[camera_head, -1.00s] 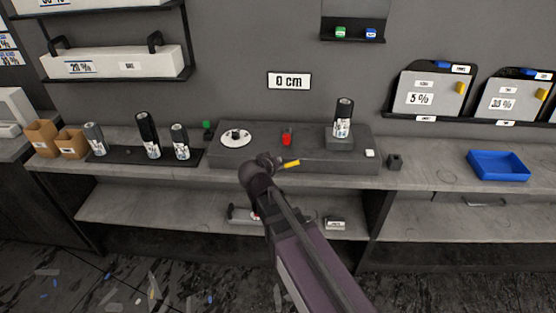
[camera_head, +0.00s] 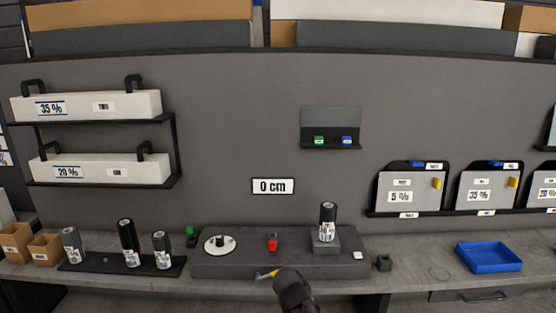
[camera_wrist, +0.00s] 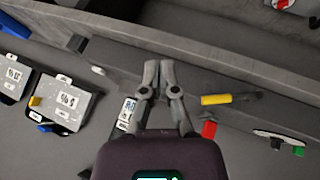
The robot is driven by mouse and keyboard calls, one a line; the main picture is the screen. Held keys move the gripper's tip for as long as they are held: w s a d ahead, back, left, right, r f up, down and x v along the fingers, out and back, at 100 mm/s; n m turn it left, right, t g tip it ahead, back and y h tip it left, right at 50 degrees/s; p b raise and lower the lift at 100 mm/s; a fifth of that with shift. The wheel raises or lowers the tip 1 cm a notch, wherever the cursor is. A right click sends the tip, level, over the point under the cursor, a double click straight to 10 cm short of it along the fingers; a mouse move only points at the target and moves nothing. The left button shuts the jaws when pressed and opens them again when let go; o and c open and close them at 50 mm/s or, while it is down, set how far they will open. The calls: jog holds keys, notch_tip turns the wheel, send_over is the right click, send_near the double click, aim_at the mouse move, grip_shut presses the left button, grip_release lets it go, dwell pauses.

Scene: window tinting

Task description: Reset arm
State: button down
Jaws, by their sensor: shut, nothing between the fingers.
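My gripper (camera_wrist: 159,68) shows in the wrist view with its two grey fingers close together and nothing between them.
The platform bears a white disc (camera_head: 220,244), a red item (camera_head: 272,243) and a spray bottle (camera_head: 327,222). Several bottles stand on a dark mat (camera_head: 90,265) at left. A blue tray (camera_head: 488,257) is at right. Sample boards (camera_head: 411,190) and film boxes (camera_head: 90,105) hang on the wall.

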jog(key=s+d+f+g+y, duration=0.3)
jog(key=s+d+g+y, duration=0.1)
jog(key=s+d, duration=0.4)
jog(key=shift+s+f+m+g, duration=0.2)
jog(key=shift+s+m+g, duration=0.2)
jog(key=shift+s+g, duration=0.6)
jog(key=shift+s, duration=0.15)
